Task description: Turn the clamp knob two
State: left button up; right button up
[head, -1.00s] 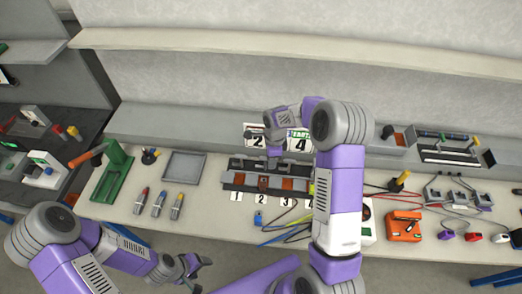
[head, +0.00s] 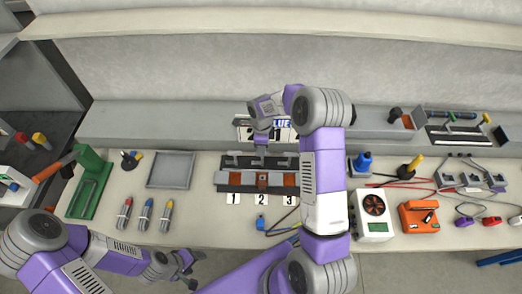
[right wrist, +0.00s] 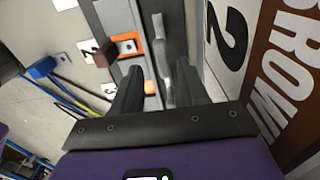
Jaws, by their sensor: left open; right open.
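The clamp bank (head: 222,178) is a dark rail on the bench with number cards. Cards 1, 2 and 3 show; my right arm covers its right end. At card 2 (head: 261,198) sits a brown clamp knob (head: 262,180) on an orange block. In the right wrist view, a brown knob (right wrist: 103,53) stands beside an orange block (right wrist: 127,46), left of the fingers. My right gripper (head: 262,138) is open behind the bank, roughly in line with card 2; its fingers (right wrist: 160,88) flank a grey bar without visibly gripping it. My left gripper (head: 184,266) is open and empty at the bench's front.
Large sign plates (head: 283,133) stand close behind the right gripper. A fan box (head: 374,213) and an orange box (head: 418,217) are right. Cables lie in front of the bank.

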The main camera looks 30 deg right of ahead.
jog(key=shift+w+f, duration=0.15)
jog(key=shift+f, duration=1.6)
jog(key=shift+c, duration=0.3)
grip_shut()
